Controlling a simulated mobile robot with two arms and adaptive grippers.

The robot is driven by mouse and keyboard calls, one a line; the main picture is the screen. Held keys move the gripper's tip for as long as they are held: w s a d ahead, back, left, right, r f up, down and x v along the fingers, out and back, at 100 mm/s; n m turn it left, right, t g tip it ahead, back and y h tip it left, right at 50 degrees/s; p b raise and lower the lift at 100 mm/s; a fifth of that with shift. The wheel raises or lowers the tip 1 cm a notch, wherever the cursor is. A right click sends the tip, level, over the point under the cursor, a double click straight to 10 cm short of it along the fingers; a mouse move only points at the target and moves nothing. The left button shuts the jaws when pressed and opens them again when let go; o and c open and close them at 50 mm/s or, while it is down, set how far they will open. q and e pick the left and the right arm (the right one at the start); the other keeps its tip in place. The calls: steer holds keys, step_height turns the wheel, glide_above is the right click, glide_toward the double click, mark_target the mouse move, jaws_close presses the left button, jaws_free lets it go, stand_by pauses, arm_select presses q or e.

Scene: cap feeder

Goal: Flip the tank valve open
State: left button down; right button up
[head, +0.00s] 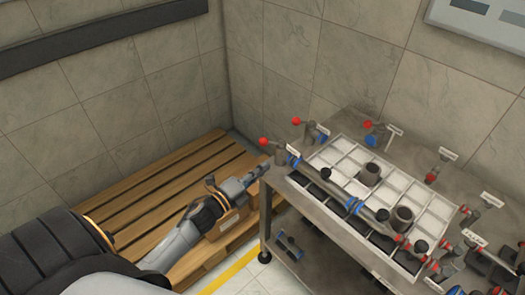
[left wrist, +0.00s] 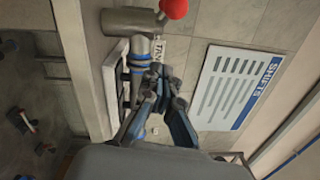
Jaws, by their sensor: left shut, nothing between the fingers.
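The tank valve shows in the left wrist view as a grey cylindrical body (left wrist: 132,21) with a red ball knob (left wrist: 173,9) on its lever. A white tag (left wrist: 160,48), lettered in part "TAN", sits beside it. In the head view I take it to be the red-knobbed valve (head: 281,157) at the table's near left corner. My left gripper (head: 264,168) is just left of that corner, below the knob. In the left wrist view its fingers (left wrist: 157,75) are shut and empty, close to the blue-banded pipe (left wrist: 138,58) and apart from the knob. My right gripper is not in view.
The grey table (head: 318,222) carries a white compartment tray (head: 345,146), dark round cups (head: 369,175) and several other red- and blue-handled valves. A "SHIFTS" board (left wrist: 232,88) hangs on the wall.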

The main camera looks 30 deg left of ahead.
arm_select(q)
steer(key=w+a, duration=0.1)
steer(key=w+p, duration=0.1)
steer(key=w, duration=0.1)
steer(key=w+a+r, duration=0.1)
steer(key=w, duration=0.1)
steer(key=shift+a, duration=0.35)
steer(key=shift+f, duration=0.1)
